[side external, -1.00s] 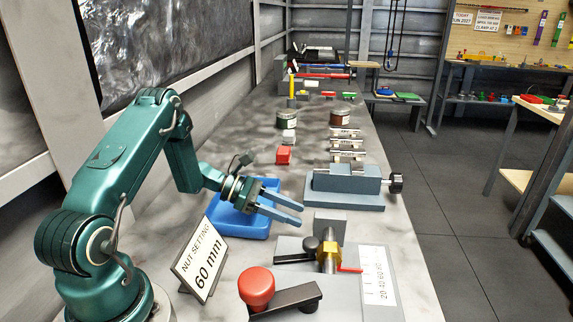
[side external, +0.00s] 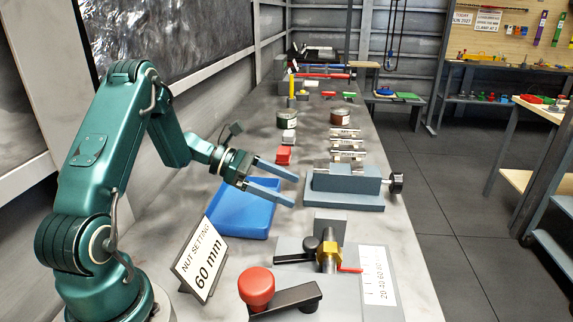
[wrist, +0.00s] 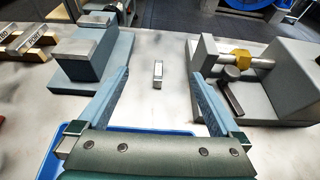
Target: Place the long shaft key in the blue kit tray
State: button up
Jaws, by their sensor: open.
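The blue kit tray (side external: 240,215) lies on the bench below my gripper; its rim also shows along the bottom of the wrist view (wrist: 42,165). My gripper (side external: 293,190) is open and empty, raised above the bench past the tray's right side. In the wrist view a small silver bar (wrist: 158,76), which looks like a shaft key, is on the bench ahead, framed between the open fingers and apart from them. I cannot tell whether it is the long one. I cannot make it out in the side view.
A grey vise (side external: 345,188) stands beside the fingertips. The nut-setting fixture (side external: 328,255) with a brass nut is nearer the camera. Labelled blocks (side external: 347,145), a red block (side external: 284,154) and cans lie farther back. The sign (side external: 201,260) stands in front of the tray.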

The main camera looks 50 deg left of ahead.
notch_tip(320, 180, up, 9)
jog(key=d+f+m+g+y, duration=0.1)
jog(key=d+m+g, duration=0.2)
jog(key=m, duration=0.1)
jog(key=d+f+m+g+y, duration=0.2)
jog(key=d+m+g, duration=0.1)
jog(key=m, duration=0.2)
jog(key=s+d+f+m+g+y, duration=0.1)
jog(key=d+m+g+y, duration=0.1)
jog(key=d+m+g, duration=0.1)
jog(key=shift+d+f+m+g, duration=0.25)
jog(key=shift+f+m+g, duration=0.05)
jog(key=shift+m, duration=0.5)
jog(key=w+r+m+t+y, duration=0.35)
jog(key=w+y, duration=0.25)
jog(key=y, duration=0.2)
jog(key=shift+m, duration=0.45)
jog(key=f, duration=1)
jog(key=shift+a+f, duration=0.1)
jog(key=shift+a, duration=0.25)
jog(key=x, duration=0.4)
jog(key=shift+w+f, duration=0.15)
jog(key=shift+f, duration=0.4)
